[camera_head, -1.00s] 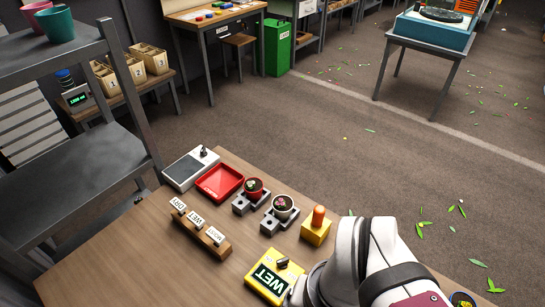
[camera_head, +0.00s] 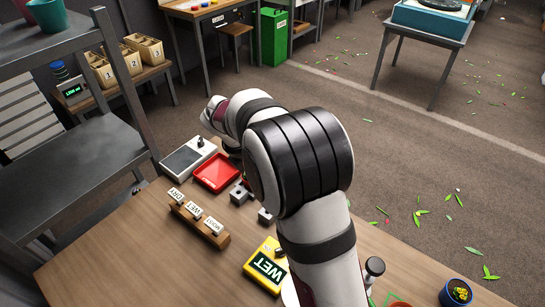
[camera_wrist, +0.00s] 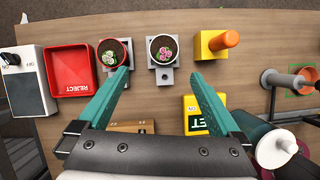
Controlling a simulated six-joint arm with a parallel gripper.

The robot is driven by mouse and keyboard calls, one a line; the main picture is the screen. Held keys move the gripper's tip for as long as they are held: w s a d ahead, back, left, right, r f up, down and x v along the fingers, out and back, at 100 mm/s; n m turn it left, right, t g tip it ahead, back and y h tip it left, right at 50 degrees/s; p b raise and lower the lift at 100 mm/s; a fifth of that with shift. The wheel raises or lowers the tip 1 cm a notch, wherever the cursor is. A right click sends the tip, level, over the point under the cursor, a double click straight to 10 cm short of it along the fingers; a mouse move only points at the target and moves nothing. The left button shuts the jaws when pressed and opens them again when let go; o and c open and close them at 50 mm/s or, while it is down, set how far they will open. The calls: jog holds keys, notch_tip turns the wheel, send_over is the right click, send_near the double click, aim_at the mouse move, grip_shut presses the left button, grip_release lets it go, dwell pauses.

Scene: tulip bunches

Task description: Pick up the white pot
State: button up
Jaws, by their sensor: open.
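In the wrist view the white pot (camera_wrist: 151,43), with dark soil and a small pink-and-green plant, stands upright in a grey stand (camera_wrist: 164,78). My gripper (camera_wrist: 160,75) is open and empty, its two teal fingers spread wide. The white pot lies just beyond the fingertips, roughly centred between them, and is not between the fingers. A red pot (camera_wrist: 101,52) with a similar plant stands just left of it, close to the left fingertip. In the head view my arm hides both pots and my gripper.
The red reject tray (camera_wrist: 70,70) and a white switch box (camera_wrist: 31,80) lie left. A yellow block with an orange knob (camera_wrist: 224,40) stands right of the white pot. A yellow WET box (camera_head: 267,266) and a wooden label rack (camera_head: 199,224) lie nearer on the table.

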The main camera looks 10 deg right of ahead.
jog(key=x, duration=1.4)
jog(key=shift+s+d+f, duration=0.3)
jog(key=shift+f, duration=0.15)
jog(key=c, duration=1.4)
